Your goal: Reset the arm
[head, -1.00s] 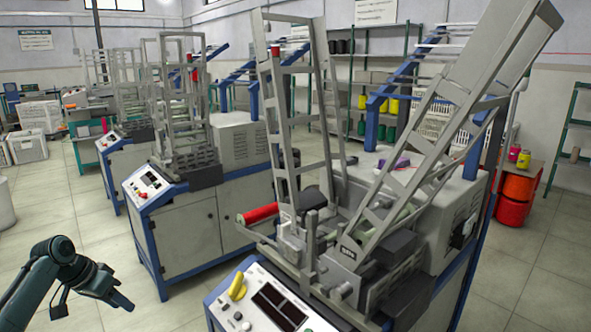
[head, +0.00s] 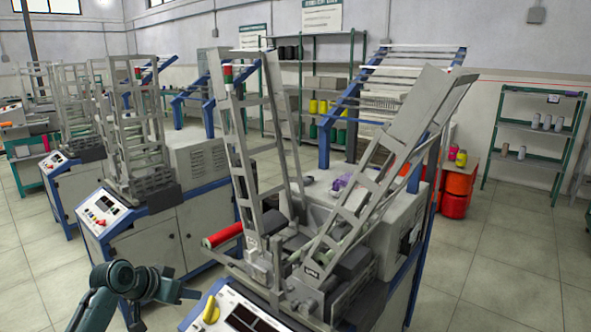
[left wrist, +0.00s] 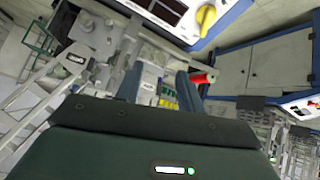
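My left gripper (head: 182,293) is at the lower left of the head view, in front of the nearest winding machine (head: 305,240). It points right and seems to hold nothing. In the left wrist view its two dark fingers (left wrist: 160,84) stand apart with an open gap between them. The machine, a red roll (left wrist: 202,78) and a yellow knob (left wrist: 207,16) show beyond the fingers, turned over in that view. The red roll also lies on the machine's left side in the head view (head: 222,235). My right gripper is in neither view.
The yellow knob (head: 211,309) sits on the machine's control panel (head: 243,316), close to my left gripper. More winding machines (head: 128,205) stand to the left. Red drums (head: 456,190) and a green shelf (head: 531,139) stand at the right. Floor (head: 510,260) at the right is clear.

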